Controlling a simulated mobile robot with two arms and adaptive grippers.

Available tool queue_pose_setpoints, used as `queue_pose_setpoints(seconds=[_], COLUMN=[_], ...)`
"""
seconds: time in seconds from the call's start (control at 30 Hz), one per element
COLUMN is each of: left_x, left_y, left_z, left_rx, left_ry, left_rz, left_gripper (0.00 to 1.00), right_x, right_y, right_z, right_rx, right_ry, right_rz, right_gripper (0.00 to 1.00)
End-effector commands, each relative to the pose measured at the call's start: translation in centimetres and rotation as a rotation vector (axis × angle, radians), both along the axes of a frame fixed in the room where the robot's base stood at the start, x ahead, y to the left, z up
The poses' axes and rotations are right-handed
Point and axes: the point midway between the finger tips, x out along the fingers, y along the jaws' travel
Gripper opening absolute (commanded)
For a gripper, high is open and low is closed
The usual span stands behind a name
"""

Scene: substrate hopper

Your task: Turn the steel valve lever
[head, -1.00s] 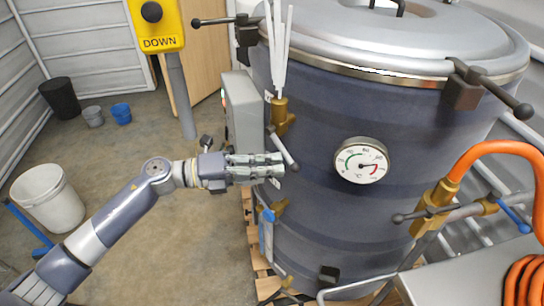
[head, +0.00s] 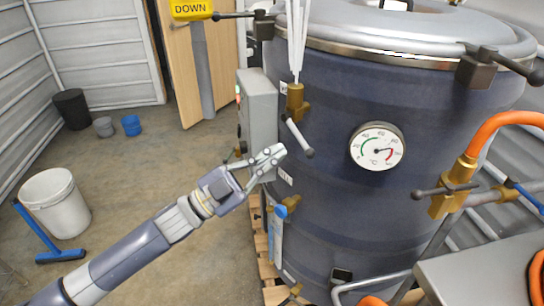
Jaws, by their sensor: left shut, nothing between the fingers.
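A steel valve lever (head: 297,136) with a dark knob end hangs slanting down to the right from a brass valve (head: 295,103) on the blue-grey tank. My left gripper (head: 281,151) is shut and empty. Its fingertips point up and to the right, just left of the lever's lower end, with a small gap in the picture; the depth between them is hard to judge. Another steel lever (head: 430,193) sits on a brass valve (head: 450,189) at the right, by the orange hose. My right gripper is not in view.
A grey box (head: 258,113) stands on the tank's left side, close behind my left gripper. A blue-handled valve (head: 278,226) is below it. A dial gauge (head: 376,147) is to the right. A white bucket (head: 57,205) and open floor lie left.

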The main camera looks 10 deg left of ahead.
Motion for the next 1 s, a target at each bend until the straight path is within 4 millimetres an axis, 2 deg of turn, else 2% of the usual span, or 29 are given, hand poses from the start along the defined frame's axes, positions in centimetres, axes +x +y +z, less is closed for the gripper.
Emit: queue_pose_setpoints(seconds=[0.03,0.33,0.4,0.6,1.0], left_x=[0.6,3.8,4.5,5.4,5.7], left_y=[-0.9,-5.9,-5.2,-4.5,-4.3], left_z=[1.0,3.6,2.0,0.4,-0.2], left_rx=[-0.003,-0.001,0.004,0.002,0.001], left_ry=[-0.004,-0.005,0.002,-0.002,-0.004], left_rz=[-0.001,-0.001,0.005,0.002,0.001], left_gripper=[0.0,0.0,0.0,0.0,0.0], right_x=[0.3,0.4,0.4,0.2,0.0], right_y=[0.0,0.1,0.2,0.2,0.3], right_z=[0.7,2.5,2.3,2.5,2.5], right_rx=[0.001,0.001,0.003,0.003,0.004], right_ry=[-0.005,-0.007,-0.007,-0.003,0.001], right_rz=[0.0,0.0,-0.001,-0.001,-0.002], right_gripper=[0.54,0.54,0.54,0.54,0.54])
